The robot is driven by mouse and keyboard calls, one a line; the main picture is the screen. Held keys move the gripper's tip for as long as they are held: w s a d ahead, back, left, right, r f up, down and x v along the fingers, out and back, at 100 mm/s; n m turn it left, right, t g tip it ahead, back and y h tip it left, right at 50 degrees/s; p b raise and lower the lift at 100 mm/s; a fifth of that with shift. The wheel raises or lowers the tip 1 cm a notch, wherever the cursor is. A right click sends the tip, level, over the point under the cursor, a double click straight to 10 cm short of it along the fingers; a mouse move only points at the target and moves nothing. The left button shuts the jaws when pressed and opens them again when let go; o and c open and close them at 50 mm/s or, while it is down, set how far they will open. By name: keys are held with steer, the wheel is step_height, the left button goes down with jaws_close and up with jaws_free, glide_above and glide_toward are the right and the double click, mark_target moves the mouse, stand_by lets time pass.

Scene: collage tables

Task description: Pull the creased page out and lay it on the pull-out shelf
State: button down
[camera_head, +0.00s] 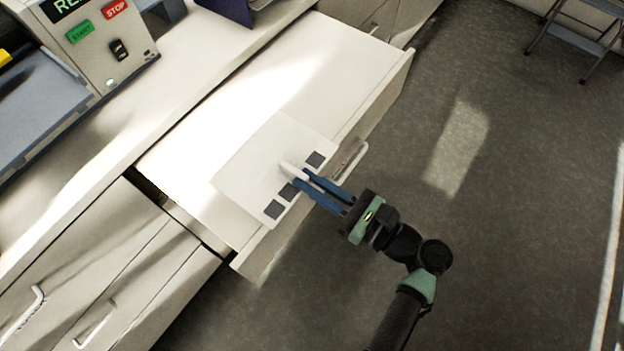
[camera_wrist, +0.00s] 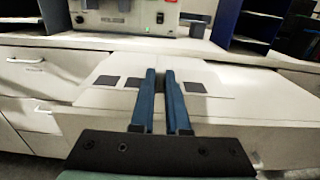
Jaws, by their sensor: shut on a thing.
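The page (camera_head: 250,166) is a pale sheet with several dark squares along its near edge. It lies on or just over the white top of the pull-out shelf (camera_head: 345,62), and I cannot tell if it touches it all over. My gripper (camera_head: 296,177) reaches in over the shelf's front edge, its blue fingers closed together on the page's near edge between the squares. In the wrist view the fingers (camera_wrist: 160,74) stand close together, with the page (camera_wrist: 121,72) spreading to both sides. Any crease is too faint to tell.
A grey machine (camera_head: 95,45) with green and red buttons stands on the counter behind. A dark blue holder (camera_head: 228,10) is at the back. Closed drawers (camera_head: 75,265) lie left of the shelf. The shelf's far right part is bare. A step stool (camera_head: 575,35) stands far off.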

step_height(320, 180, down, 7)
steer(key=b, duration=0.6)
steer(key=shift+b, duration=0.3)
steer(key=shift+r, duration=0.15)
steer(key=c, duration=0.8)
jaws_free()
steer(key=shift+c, duration=0.2)
steer(key=b+v, duration=0.1)
steer(key=v, duration=1.2)
steer(key=shift+b, duration=0.35)
